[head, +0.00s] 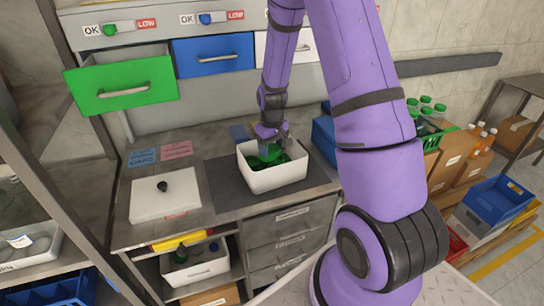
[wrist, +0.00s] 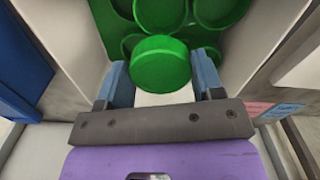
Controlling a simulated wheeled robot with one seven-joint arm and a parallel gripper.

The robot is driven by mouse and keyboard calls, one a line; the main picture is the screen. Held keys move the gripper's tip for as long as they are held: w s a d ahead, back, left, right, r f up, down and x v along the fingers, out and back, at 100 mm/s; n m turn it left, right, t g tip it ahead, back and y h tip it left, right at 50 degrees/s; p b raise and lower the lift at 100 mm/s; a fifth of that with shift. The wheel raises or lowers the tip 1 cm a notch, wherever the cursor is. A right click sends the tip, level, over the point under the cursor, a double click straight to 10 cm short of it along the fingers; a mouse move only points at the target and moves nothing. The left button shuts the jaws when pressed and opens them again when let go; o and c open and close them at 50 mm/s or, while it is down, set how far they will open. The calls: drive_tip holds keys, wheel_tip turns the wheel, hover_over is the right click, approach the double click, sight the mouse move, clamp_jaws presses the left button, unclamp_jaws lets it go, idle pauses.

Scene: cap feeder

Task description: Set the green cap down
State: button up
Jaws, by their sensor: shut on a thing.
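In the wrist view a green cap (wrist: 160,66) sits between the two blue fingertips of my gripper (wrist: 160,82), which is shut on it. Below and beyond it, more green caps (wrist: 218,10) lie in a white bin. In the head view my gripper (head: 271,140) is lowered at the white bin (head: 277,179), with green caps (head: 268,160) showing inside. The held cap is hard to tell apart from the others in the head view.
The bin stands on a dark mat (head: 226,186). Left of it, a white board (head: 165,197) carries a small black knob. An open green drawer (head: 122,86) and a blue drawer (head: 214,54) are above. A blue bin (head: 324,136) stands to the right.

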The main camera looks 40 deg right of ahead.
sight(272, 163)
drive_tip(key=shift+f, duration=1.85)
drive_tip(key=shift+f, duration=0.15)
drive_tip(key=o, duration=0.9)
